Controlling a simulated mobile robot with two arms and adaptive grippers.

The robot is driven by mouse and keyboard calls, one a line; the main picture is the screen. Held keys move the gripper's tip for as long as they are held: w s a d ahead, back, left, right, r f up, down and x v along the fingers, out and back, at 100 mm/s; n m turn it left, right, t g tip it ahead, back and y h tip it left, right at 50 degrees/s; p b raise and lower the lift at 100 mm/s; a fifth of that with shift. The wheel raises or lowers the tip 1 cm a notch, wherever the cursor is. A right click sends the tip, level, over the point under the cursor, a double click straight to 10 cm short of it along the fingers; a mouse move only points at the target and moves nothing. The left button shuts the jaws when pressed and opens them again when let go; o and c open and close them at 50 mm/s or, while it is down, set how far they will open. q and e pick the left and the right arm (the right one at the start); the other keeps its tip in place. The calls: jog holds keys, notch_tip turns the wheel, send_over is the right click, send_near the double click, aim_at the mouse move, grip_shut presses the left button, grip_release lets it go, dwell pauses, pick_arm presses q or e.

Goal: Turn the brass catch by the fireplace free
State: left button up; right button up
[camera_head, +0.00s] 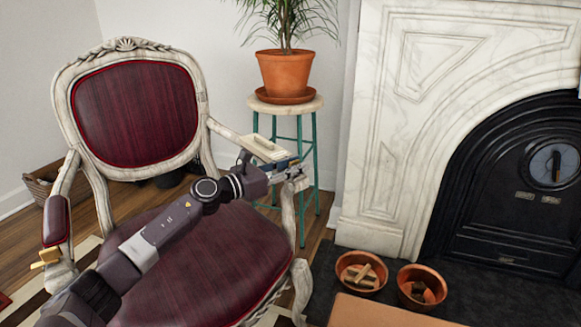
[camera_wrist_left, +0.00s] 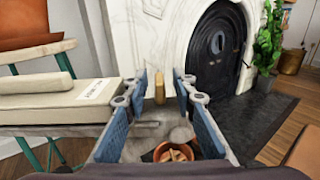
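The brass catch (camera_wrist_left: 160,88) shows in the left wrist view as a small upright golden piece between or just beyond my fingertips. My left gripper (camera_wrist_left: 163,76) has its blue-padded fingers apart, with a gap on each side of the catch. Whether they touch it cannot be told. In the head view my left gripper (camera_head: 294,168) is at the front end of the chair's right armrest, and the catch cannot be made out there. The marble fireplace (camera_head: 400,120) stands to the right. My right gripper is not in view.
The red armchair (camera_head: 225,245) lies under my left arm. A cream box-like piece (camera_head: 264,148) sits by its right armrest. Another golden piece (camera_head: 48,257) is at the left armrest. A potted plant (camera_head: 285,75) on a stool (camera_head: 314,150) and two terracotta bowls (camera_head: 361,291) (camera_head: 407,293) stand nearby.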

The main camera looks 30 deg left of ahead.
pick_arm(q)
jog(key=v, duration=1.2)
dwell(0.6)
